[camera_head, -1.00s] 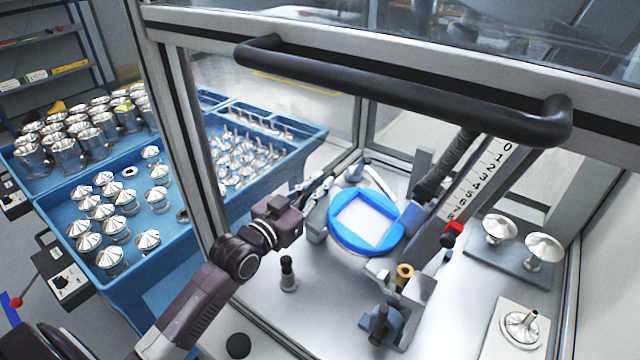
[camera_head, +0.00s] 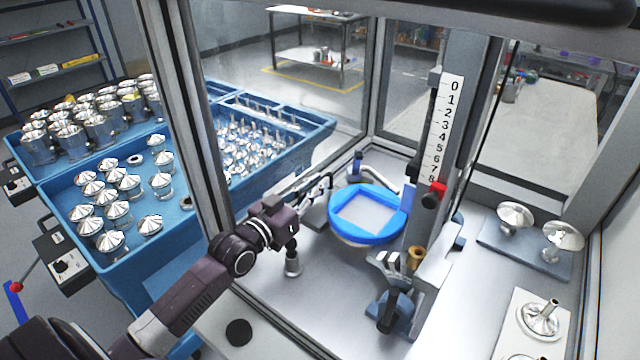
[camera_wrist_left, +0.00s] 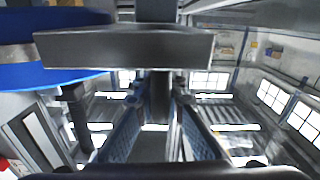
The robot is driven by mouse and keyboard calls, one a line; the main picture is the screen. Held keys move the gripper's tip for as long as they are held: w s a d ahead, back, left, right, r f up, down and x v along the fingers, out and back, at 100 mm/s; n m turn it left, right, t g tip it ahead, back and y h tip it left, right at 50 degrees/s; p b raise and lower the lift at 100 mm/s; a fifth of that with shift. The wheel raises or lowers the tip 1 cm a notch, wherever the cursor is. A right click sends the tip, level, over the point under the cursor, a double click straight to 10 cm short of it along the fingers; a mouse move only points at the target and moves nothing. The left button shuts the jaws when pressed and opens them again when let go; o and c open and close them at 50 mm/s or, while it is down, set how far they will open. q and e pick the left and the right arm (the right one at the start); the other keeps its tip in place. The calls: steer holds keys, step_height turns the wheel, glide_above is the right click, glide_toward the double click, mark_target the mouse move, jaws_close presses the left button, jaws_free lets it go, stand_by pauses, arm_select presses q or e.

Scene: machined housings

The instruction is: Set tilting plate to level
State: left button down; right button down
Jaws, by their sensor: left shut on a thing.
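The tilting plate is a round blue ring (camera_head: 346,238) with a pale square centre, inside the glazed enclosure. Its pale underside shows along the near edge; I cannot tell its exact tilt. In the left wrist view the blue rim (camera_wrist_left: 55,75) fills the upper left. My left gripper (camera_head: 322,188) reaches in from the left and is beside the plate's left edge. In the left wrist view its fingers (camera_wrist_left: 160,120) are closed around a dark grey upright piece (camera_wrist_left: 160,95) under a wide grey bar (camera_wrist_left: 125,47). My right gripper is not in view.
A numbered scale (camera_head: 447,125) with a red marker (camera_head: 438,189) stands behind the plate at right. A blue-based fixture (camera_head: 392,312) stands in front. A dark-topped peg (camera_head: 292,262) is close to my left arm. Blue bins (camera_head: 130,225) of metal parts are left.

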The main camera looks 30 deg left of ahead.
arm_select(q)
steer(key=c, duration=2)
jaws_free()
steer(key=shift+a+f, duration=0.15)
steer(key=shift+f, duration=0.3)
steer(key=shift+r, duration=0.2)
steer(key=shift+s, duration=0.1)
steer(key=s, duration=0.4)
steer(key=s+a, duration=0.1)
steer(key=s, duration=0.6)
steer(key=shift+s+a, duration=0.3)
steer(key=shift+s, duration=0.05)
